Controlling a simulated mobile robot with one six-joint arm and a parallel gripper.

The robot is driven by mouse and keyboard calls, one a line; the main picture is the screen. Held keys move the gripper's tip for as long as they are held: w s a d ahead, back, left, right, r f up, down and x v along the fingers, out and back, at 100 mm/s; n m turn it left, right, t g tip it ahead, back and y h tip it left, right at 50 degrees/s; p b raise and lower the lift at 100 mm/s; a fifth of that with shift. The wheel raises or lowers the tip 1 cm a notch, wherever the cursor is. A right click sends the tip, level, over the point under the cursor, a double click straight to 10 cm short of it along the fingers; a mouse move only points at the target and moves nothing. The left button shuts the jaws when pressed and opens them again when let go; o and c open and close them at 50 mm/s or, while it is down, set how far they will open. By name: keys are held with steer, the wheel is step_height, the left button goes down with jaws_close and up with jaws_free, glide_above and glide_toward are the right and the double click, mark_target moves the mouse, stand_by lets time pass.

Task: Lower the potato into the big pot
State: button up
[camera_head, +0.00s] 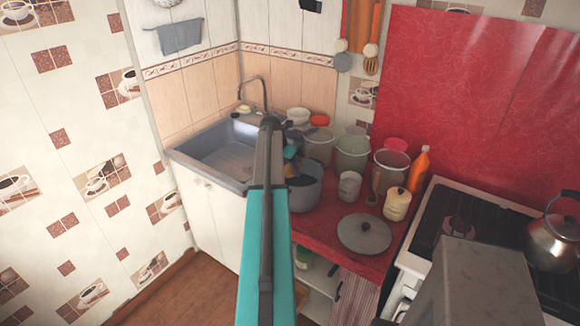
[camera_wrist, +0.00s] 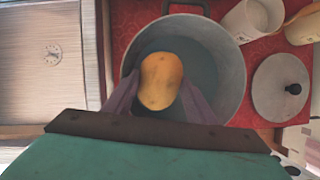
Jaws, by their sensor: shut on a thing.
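The potato (camera_wrist: 161,80) is yellow-brown and shows in the wrist view between the two fingers of my gripper (camera_wrist: 160,98). My gripper is shut on it. The big pot (camera_wrist: 232,84) is grey metal, and the potato appears over its opening in the wrist view; how deep it sits relative to the rim I cannot tell. In the head view the big pot (camera_head: 308,194) stands on the red counter beside the sink. My arm covers part of the pot there, and my gripper (camera_head: 290,160) shows just above its left side. The potato is hidden in the head view.
The sink (camera_head: 225,155) is left of the pot. A lid (camera_head: 364,234) lies on the red counter to the right, with a mug (camera_head: 349,187) and a cream jar (camera_head: 397,205) behind it. Several other pots stand at the back. The stove (camera_head: 440,215) is further right.

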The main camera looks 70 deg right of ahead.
mark_target(289, 177)
steer(key=shift+f+b, duration=0.6)
steer(key=shift+f, duration=1.35)
steer(key=shift+a+f, duration=0.1)
steer(key=shift+f, duration=0.65)
steer(key=shift+w, duration=0.1)
steer(key=o, duration=1.2)
steer(key=shift+r, duration=0.15)
steer(key=b+v, duration=0.3)
steer(key=v, duration=1)
steer(key=shift+r+b, duration=0.2)
steer(key=shift+b, duration=0.2)
steer(key=shift+a, duration=0.15)
